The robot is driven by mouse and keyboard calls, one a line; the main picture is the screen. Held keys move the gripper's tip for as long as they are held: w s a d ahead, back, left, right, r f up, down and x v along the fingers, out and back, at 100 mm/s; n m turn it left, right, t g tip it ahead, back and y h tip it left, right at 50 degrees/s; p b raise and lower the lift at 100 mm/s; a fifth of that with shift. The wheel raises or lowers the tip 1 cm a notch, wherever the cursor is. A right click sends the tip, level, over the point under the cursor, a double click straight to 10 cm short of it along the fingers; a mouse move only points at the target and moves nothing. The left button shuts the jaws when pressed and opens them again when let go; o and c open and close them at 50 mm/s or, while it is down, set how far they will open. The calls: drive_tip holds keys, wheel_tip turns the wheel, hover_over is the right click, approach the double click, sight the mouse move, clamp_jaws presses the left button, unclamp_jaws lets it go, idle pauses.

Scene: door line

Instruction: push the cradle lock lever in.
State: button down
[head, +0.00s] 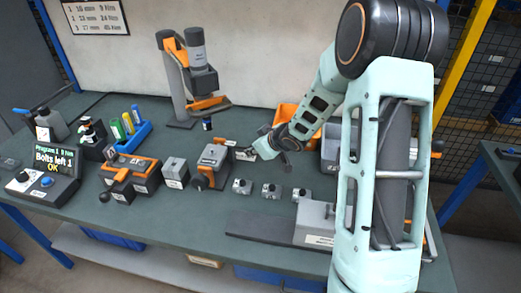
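My gripper (268,150) is small in the head view, over the middle of the bench, just right of a grey and orange fixture (212,163). Whether its fingers are open or shut is too small to tell. The fixture has a round black knob (196,183) at its front. Further left, an orange and black unit (132,170) has a black knob (104,197) on a rod sticking out at its front left. I cannot tell which of these knobs belongs to the cradle lock lever. The gripper appears apart from both knobs.
A powered tool on a stand (190,75) rises behind the fixture. Several small grey blocks with knobs (271,191) stand in front of my gripper. An orange bin (286,112) stands behind. The front left bench surface (165,220) is clear.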

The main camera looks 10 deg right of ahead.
drive_tip(key=c, duration=1.6)
unclamp_jaws()
drive_tip(key=shift+w+a, duration=0.1)
drive_tip(key=shift+a, duration=0.2)
drive_tip(key=shift+d, duration=0.1)
drive_tip(key=shift+s+d+r, duration=0.2)
drive_tip(key=shift+s+r, duration=0.15)
drive_tip(key=shift+r, duration=0.1)
drive_tip(key=v, duration=1.1)
drive_tip(key=shift+w+d, duration=0.1)
